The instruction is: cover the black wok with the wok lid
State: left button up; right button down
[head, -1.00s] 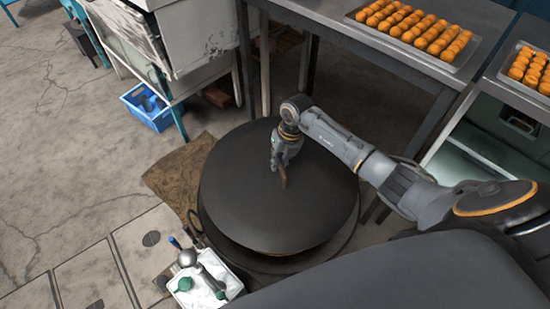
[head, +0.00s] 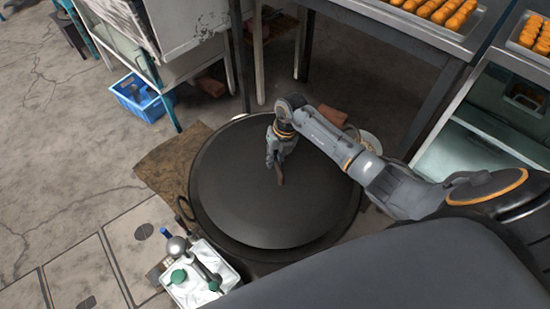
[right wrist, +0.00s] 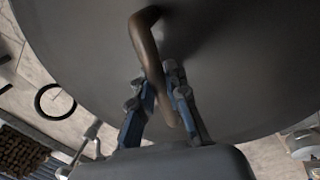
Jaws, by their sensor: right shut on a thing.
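The wok lid (head: 240,205) is a wide dark disc with a brown curved handle (right wrist: 150,50). It lies over the black wok (head: 351,200), whose rim shows around the lid's left, far and right sides. The wok's inside is hidden under the lid. My right gripper (head: 276,165) is shut on the lid's handle, above the middle of the lid. In the right wrist view the handle passes between the two fingers. I cannot tell whether the lid's edge touches the wok all round. My left gripper is not in view.
A white box with utensils (head: 222,283) stands near the wok's front left. A brown mat (head: 160,165) lies to the left, and a blue crate (head: 140,98) farther back. Floor is clear at left.

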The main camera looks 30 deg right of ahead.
aim_at(275, 172)
jog(key=shift+w+f+b, duration=0.1)
jog(key=shift+f+b, duration=2.1)
jog(key=shift+f, duration=0.9)
jog(key=shift+f, duration=0.3)
jog(key=c, duration=1.3)
grip_release()
jog(key=shift+c, duration=0.2)
jog(key=shift+o, duration=0.4)
jog(key=shift+f, duration=0.1)
jog(key=r, duration=0.4)
jog(key=d+r, duration=0.1)
jog(key=r, duration=0.3)
jog(key=d+r, duration=0.1)
jog(key=r, duration=0.3)
jog(key=shift+s+d, duration=0.15)
jog(key=shift+s, duration=0.2)
